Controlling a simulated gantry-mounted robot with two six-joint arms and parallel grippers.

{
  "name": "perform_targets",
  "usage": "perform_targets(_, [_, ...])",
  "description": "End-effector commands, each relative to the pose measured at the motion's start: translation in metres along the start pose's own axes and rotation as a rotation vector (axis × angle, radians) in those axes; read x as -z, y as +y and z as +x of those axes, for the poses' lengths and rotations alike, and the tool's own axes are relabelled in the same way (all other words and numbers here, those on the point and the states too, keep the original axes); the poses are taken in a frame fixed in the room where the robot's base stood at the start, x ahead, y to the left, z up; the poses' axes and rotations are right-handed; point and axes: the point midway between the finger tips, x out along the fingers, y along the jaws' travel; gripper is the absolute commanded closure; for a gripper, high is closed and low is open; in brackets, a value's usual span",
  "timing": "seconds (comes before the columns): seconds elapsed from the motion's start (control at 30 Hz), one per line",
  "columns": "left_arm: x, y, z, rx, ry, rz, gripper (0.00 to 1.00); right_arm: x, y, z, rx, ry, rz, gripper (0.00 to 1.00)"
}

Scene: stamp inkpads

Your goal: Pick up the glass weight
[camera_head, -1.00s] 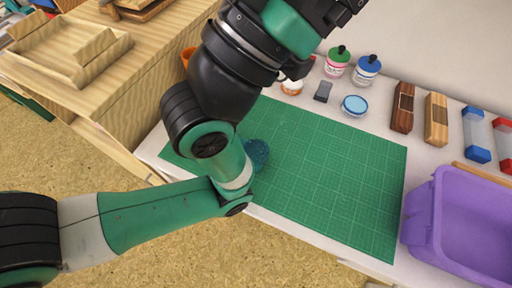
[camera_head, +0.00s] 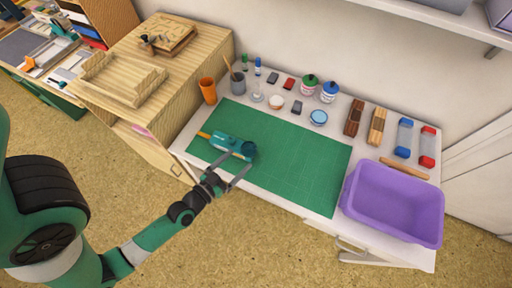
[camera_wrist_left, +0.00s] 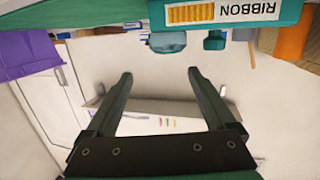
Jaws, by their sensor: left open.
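A blue-teal rounded piece (camera_head: 249,150), which looks like the glass weight, sits on the green cutting mat (camera_head: 300,165), at the right end of a teal ribbon holder (camera_head: 228,143). In the left wrist view the rounded piece (camera_wrist_left: 167,42) shows just beyond the fingertips, beside the holder's "RIBBON" label (camera_wrist_left: 221,12). My left gripper (camera_head: 237,164) is open and empty at the mat's front edge, with its fingers pointing towards the rounded piece and apart from it in the wrist view. My right gripper is out of view.
A purple bin (camera_head: 392,208) stands at the table's front right. An orange cup (camera_head: 208,90), a grey cup (camera_head: 238,80), ink jars (camera_head: 329,91) and several blocks line the back. The right part of the mat is clear.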

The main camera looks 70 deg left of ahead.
Motion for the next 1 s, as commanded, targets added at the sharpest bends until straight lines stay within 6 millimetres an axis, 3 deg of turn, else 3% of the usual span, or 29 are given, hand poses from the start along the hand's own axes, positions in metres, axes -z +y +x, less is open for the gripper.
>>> perform_targets(0.03, [-0.004,-0.008,-0.018,0.028,-0.034,0.0,0.11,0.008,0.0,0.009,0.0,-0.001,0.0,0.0])
perform_targets(0.1, [-0.013,-0.014,-0.03,0.051,-0.055,0.003,0.11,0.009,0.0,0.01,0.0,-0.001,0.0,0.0])
perform_targets(0.23, [-0.018,-0.016,-0.032,0.058,-0.059,0.004,0.11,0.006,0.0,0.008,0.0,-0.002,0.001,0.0])
perform_targets(0.6, [-0.021,-0.018,0.027,0.055,-0.056,0.003,0.11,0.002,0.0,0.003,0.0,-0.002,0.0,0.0])
perform_targets(0.83, [-0.021,-0.018,0.036,0.054,-0.058,0.003,0.11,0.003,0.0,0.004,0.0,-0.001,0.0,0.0])
perform_targets(1.0, [-0.023,-0.017,0.065,0.053,-0.056,0.002,0.11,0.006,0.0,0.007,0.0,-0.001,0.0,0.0])
